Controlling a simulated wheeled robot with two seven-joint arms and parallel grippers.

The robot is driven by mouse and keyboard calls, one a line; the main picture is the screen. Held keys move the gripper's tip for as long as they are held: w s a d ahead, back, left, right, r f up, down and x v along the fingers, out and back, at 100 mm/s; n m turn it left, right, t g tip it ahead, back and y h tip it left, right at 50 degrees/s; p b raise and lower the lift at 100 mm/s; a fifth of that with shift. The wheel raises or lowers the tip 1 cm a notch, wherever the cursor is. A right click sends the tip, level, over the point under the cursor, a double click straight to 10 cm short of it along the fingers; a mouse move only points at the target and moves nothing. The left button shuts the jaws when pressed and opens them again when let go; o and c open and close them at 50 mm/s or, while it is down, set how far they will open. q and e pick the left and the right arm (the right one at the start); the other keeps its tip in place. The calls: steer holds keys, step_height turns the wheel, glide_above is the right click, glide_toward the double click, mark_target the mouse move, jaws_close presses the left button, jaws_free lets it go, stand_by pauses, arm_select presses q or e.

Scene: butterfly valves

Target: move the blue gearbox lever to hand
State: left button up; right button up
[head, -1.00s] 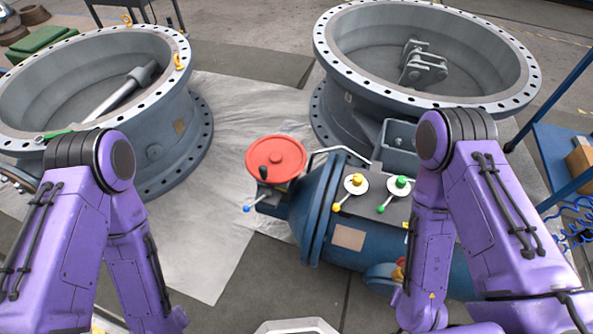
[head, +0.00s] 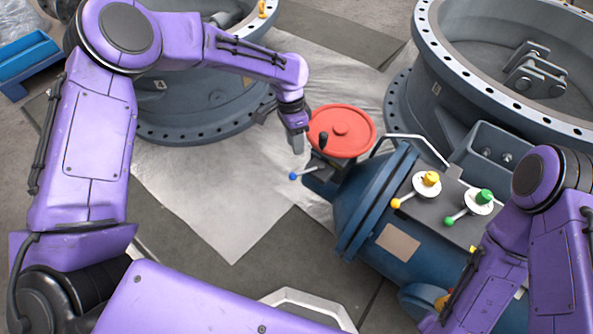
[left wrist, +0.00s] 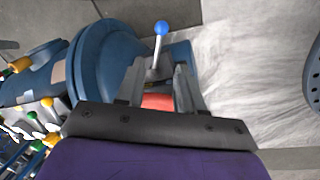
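The blue gearbox lever (head: 294,176) is a short metal rod with a blue ball end. It sticks out to the left of the gearbox, below the red handwheel (head: 343,131). In the left wrist view the blue lever (left wrist: 161,29) stands just beyond the fingertips, its rod leading down toward the gap between them. My left gripper (head: 297,143) is beside the handwheel's left rim, a little above the lever. In the left wrist view my left gripper (left wrist: 157,75) has its fingers spread, with nothing between them held. My right gripper is out of view.
A blue valve body (head: 375,205) carries a yellow lever (head: 410,192) and a green lever (head: 468,207). A large grey valve ring (head: 430,85) stands behind it, another at upper left (head: 190,125). A pale sheet (head: 215,195) lies on open floor left of the lever.

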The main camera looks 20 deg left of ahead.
mark_target(306, 171)
arm_select(q)
step_height(306, 171, down, 10)
steer(key=s+d+b, duration=0.1)
steer(key=shift+s, duration=0.3)
steer(key=shift+d+f, duration=0.1)
jaws_close()
